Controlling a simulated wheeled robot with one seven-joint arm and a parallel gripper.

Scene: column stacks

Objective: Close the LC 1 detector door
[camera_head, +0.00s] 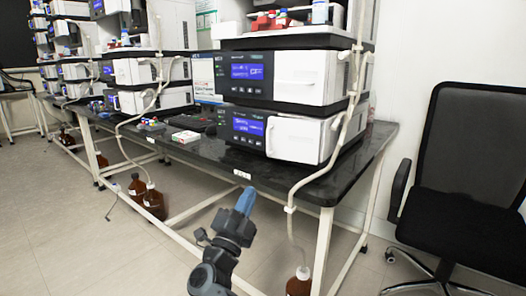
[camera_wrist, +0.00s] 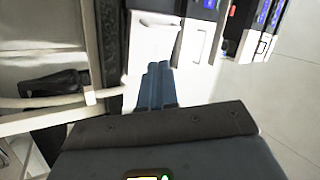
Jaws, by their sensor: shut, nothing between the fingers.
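The nearest instrument stack stands at the right end of the black bench in the head view. Its lower module has a white door (camera_head: 293,138) with a pale handle, beside a dark panel with a blue display (camera_head: 248,127). The module above has a similar white door (camera_head: 298,78). I cannot read which one is the LC 1 detector, nor tell for sure how far either door stands open. My gripper (camera_head: 245,200) is shut and empty, in front of the bench edge and below the stack. In the wrist view the blue fingers (camera_wrist: 157,85) lie together, pointing toward a white panel (camera_wrist: 150,45).
A pale tube (camera_head: 318,178) hangs from the stack over the bench edge (camera_head: 300,195) to a brown bottle (camera_head: 299,284) on the floor. A black office chair (camera_head: 460,170) stands at the right. More stacks line the bench at left. The floor (camera_head: 90,230) at front left is clear.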

